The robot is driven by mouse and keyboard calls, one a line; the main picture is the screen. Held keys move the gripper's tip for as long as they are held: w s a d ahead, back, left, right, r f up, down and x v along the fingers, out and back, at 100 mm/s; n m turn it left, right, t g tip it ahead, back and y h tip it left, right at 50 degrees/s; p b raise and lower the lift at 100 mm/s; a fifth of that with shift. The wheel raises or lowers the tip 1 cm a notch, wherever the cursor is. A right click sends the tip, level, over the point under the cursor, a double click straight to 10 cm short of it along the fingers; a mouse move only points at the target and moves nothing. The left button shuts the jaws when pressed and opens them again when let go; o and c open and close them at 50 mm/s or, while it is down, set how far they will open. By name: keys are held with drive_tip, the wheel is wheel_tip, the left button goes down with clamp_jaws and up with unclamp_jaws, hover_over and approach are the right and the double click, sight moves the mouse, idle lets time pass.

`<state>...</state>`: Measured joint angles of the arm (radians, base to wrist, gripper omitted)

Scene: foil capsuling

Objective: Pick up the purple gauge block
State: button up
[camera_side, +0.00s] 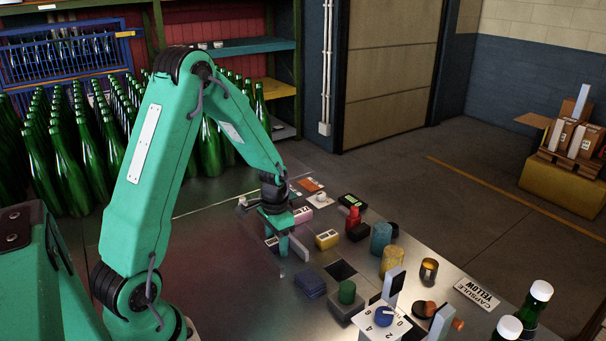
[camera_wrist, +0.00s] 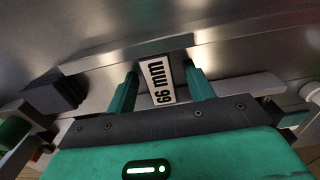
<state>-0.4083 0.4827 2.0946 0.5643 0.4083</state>
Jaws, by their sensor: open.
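A block with a white "66 mm" label (camera_wrist: 158,82) lies between my fingers in the wrist view. Only a thin dark, purplish edge of its body shows, so its colour is hard to confirm. In the side view its white label (camera_side: 272,241) shows low beside my fingers, partly hidden by them. My gripper (camera_side: 277,238) points down over the metal table. In the wrist view my gripper (camera_wrist: 163,80) is open, with one finger on each side of the block and small gaps visible.
A pink block (camera_side: 302,214) and a yellow block (camera_side: 327,239) stand close to the right of my gripper. A blue block (camera_side: 310,284), a green-topped grey block (camera_side: 347,292) and teal and yellow cylinders (camera_side: 381,238) stand farther right. Green bottles (camera_side: 70,170) crowd the back left.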

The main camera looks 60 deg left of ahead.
sight(276, 240)
drive_tip(key=c, duration=1.1)
drive_tip(key=shift+r, duration=5.05)
